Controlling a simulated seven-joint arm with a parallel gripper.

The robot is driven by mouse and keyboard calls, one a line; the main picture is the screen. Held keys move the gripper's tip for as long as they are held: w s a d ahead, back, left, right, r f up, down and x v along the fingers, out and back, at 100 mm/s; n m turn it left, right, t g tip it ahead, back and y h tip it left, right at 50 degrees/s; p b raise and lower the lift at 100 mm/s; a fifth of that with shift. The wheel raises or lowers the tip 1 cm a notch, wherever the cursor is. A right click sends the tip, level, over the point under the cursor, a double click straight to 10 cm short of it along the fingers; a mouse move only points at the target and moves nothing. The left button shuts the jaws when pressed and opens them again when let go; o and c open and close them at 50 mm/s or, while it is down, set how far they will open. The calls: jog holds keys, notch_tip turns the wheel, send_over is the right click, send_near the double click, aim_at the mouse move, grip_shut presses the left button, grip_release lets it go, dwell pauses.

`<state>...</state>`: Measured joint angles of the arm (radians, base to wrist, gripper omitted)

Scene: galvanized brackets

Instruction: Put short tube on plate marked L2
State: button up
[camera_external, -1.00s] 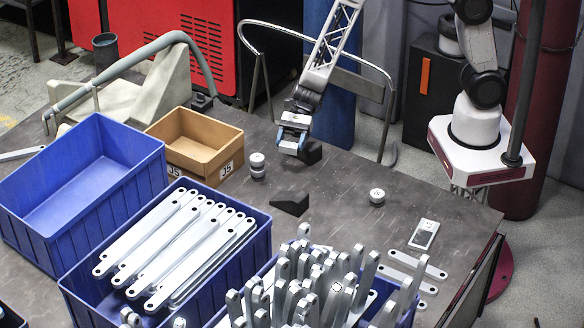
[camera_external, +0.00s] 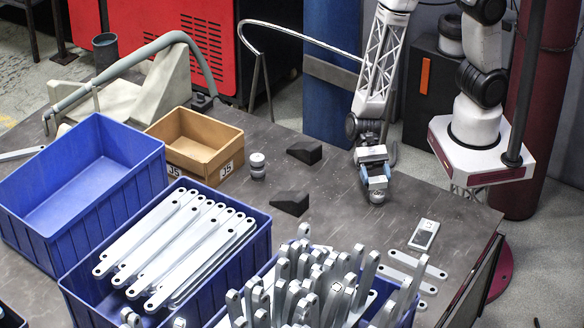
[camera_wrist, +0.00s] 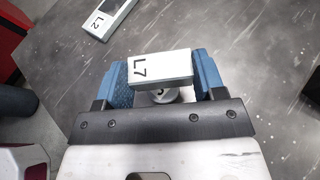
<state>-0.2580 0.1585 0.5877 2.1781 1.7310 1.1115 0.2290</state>
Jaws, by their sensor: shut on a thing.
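My gripper (camera_external: 376,181) is at the right of the table. In the wrist view its blue fingers (camera_wrist: 163,78) are shut on a short, pale, box-shaped piece marked L7 (camera_wrist: 160,66), which looks like the short tube. It lies crosswise between the fingers. The plate marked L2 (camera_external: 424,234) lies flat on the table, to the right of and nearer than my gripper in the external view. It has a pale end with the label and a dark area. It also shows at the top left of the wrist view (camera_wrist: 97,24), apart from the held piece.
A small round pale weight (camera_external: 377,197) stands just below my gripper. Another round stack (camera_external: 258,166) and two black wedges (camera_external: 290,203) (camera_external: 305,152) stand to the left. Flat links (camera_external: 418,265) lie near the plate. Blue bins (camera_external: 75,240) and a tan J5 box (camera_external: 196,144) fill the left.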

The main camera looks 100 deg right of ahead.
jog(key=s+a, duration=0.1)
jog(key=s, duration=0.2)
jog(key=s+a+n+g, duration=0.1)
jog(key=s, duration=0.2)
jog(key=s+a+n+g, duration=0.1)
jog(key=s+a, duration=0.1)
jog(key=s, duration=0.1)
jog(key=shift+s, duration=0.15)
jog(key=s+g, duration=0.1)
jog(key=s, duration=0.2)
jog(key=s+a+n+g, duration=0.1)
jog(key=s, duration=0.3)
jog(key=s+a+n+g, duration=0.1)
jog(key=s, duration=0.3)
jog(key=shift+s+h, duration=0.1)
jog(key=shift+h, duration=0.2)
send_over(422, 231)
jog(key=shift+a+f, duration=0.1)
jog(key=shift+f, duration=0.7)
jog(key=shift+f, duration=1.75)
jog(key=shift+f, duration=0.1)
